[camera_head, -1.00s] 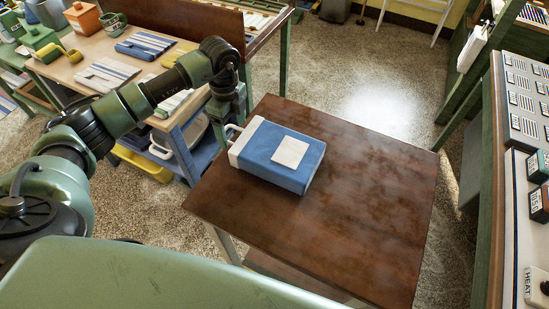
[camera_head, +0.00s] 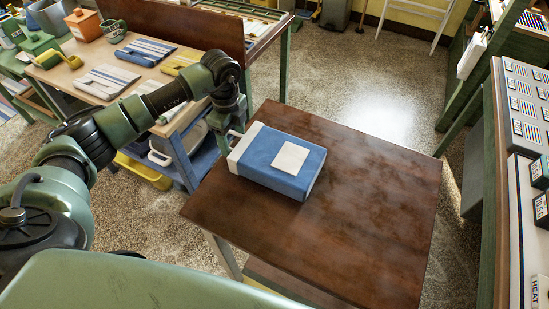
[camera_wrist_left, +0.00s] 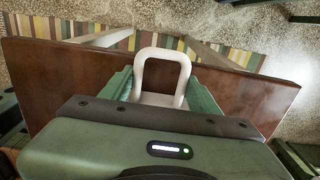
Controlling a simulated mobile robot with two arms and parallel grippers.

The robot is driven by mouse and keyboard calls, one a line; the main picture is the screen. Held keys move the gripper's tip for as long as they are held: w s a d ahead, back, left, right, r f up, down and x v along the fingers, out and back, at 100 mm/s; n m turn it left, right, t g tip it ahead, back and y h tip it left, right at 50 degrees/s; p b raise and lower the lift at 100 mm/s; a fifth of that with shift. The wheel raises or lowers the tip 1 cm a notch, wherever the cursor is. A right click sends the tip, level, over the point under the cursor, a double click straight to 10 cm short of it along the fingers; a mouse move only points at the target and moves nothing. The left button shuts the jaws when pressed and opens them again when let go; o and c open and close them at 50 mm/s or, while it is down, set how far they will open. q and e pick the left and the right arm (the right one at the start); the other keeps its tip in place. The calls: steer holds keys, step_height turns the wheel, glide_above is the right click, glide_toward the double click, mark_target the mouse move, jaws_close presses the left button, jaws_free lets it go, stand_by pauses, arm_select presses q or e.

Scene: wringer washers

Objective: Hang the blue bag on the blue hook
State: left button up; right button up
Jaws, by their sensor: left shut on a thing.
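The blue bag (camera_head: 282,162), with a white top band, a pale square patch and a white loop handle, lies flat on the brown table. My left gripper (camera_head: 236,125) is at the bag's handle end, by the table's left edge. In the left wrist view the white handle (camera_wrist_left: 143,75) rises between the fingers of my left gripper (camera_wrist_left: 163,98), which is shut on it. The fingertips themselves are mostly hidden. I cannot make out a blue hook in these views. My right gripper is not in view.
The brown table (camera_head: 350,210) is bare to the right of the bag. A workbench (camera_head: 80,72) with folded striped cloths stands at the upper left. A white item (camera_head: 471,55) hangs on the green frame at the right, beside a panel of labelled boxes (camera_head: 520,105).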

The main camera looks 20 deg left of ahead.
arm_select(q)
steer(key=shift+r, duration=0.1)
steer(key=shift+r+p, duration=0.6)
step_height(320, 180, up, 29)
steer(key=p, duration=1.7)
steer(key=shift+f, duration=0.2)
stand_by(0.5)
stand_by(0.7)
